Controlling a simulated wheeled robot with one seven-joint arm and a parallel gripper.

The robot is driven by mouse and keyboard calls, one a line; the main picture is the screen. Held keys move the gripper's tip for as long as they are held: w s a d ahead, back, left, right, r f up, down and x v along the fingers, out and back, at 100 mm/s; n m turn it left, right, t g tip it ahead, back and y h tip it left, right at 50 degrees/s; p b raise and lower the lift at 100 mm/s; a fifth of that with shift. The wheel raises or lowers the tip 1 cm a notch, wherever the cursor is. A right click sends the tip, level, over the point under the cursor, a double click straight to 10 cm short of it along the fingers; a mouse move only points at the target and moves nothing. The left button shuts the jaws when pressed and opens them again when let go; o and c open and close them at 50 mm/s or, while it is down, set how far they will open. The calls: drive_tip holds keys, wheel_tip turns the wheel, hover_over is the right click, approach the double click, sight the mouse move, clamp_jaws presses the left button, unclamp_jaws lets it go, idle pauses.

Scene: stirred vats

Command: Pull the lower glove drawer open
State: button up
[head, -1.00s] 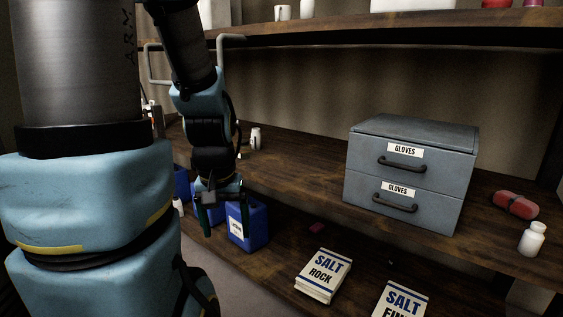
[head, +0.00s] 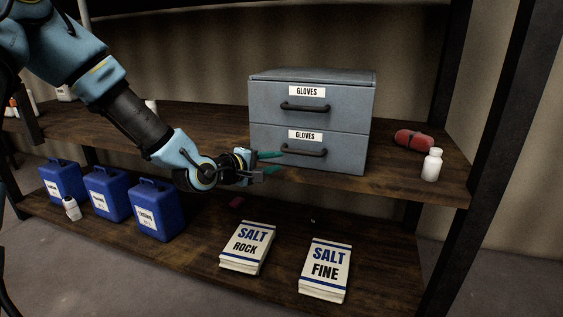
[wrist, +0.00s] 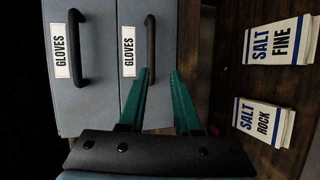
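The grey glove cabinet has two drawers, both closed. The lower drawer (head: 347,152) carries a GLOVES label and a dark bar handle (head: 308,153). The upper drawer (head: 347,105) has the same label and handle. My gripper (head: 273,162) is open and empty in front of the lower drawer, beside the left end of its handle. In the wrist view, turned sideways, my gripper's green fingers (wrist: 160,72) stand apart. The lower handle (wrist: 151,48) lies just beyond the left fingertip rather than centred between the fingers; I cannot tell whether they touch.
The cabinet stands on a wooden shelf (head: 215,125). A red roll (head: 413,139) and a white bottle (head: 432,165) are to its right. Below are salt rock bags (head: 247,247), salt fine bags (head: 325,270) and blue jugs (head: 157,210). Space before the drawer front looks clear.

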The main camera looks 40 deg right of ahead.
sight(299, 153)
drive_tip(key=shift+n+h, duration=0.3)
drive_tip(key=shift+h, duration=0.1)
drive_tip(key=x, duration=1.1)
drive_tip(key=shift+s+d+r+p, duration=0.15)
drive_tip(key=shift+d+r+p, duration=0.1)
drive_tip(key=shift+r+p, duration=0.15)
clamp_jaws()
idle(0.5)
